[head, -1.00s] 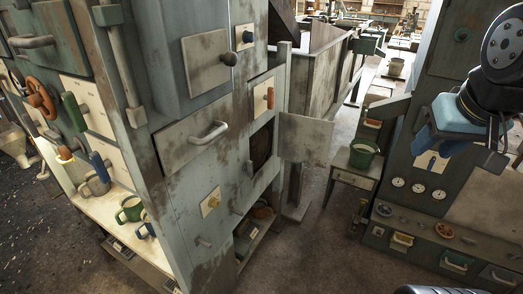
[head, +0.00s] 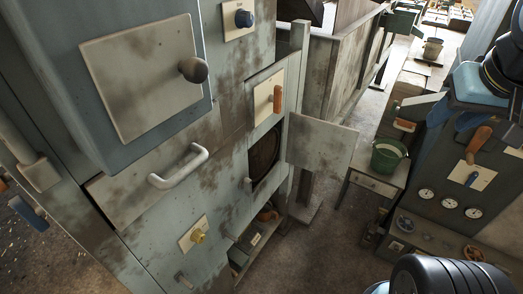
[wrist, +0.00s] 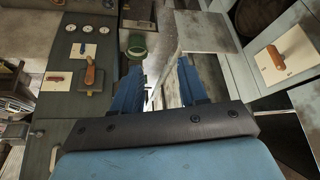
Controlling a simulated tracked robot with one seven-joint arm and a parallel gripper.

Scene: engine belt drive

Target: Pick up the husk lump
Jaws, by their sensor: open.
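I cannot make out a husk lump in any view. A dark opening (head: 264,155) in the grey-green machine may hold something, but its inside is too dark to tell. My gripper (wrist: 163,78) is open and empty in the wrist view, its two blue fingers apart. A green bucket (wrist: 137,45) and a hinged panel (wrist: 205,32) lie beyond the fingers.
The swung-out panel (head: 322,146) juts from the machine beside the dark opening. The green bucket also shows in the head view (head: 388,157), on a small table (head: 374,185). A gauge cabinet (head: 440,165) stands at the right. Bare floor (head: 325,240) lies between machine and cabinet.

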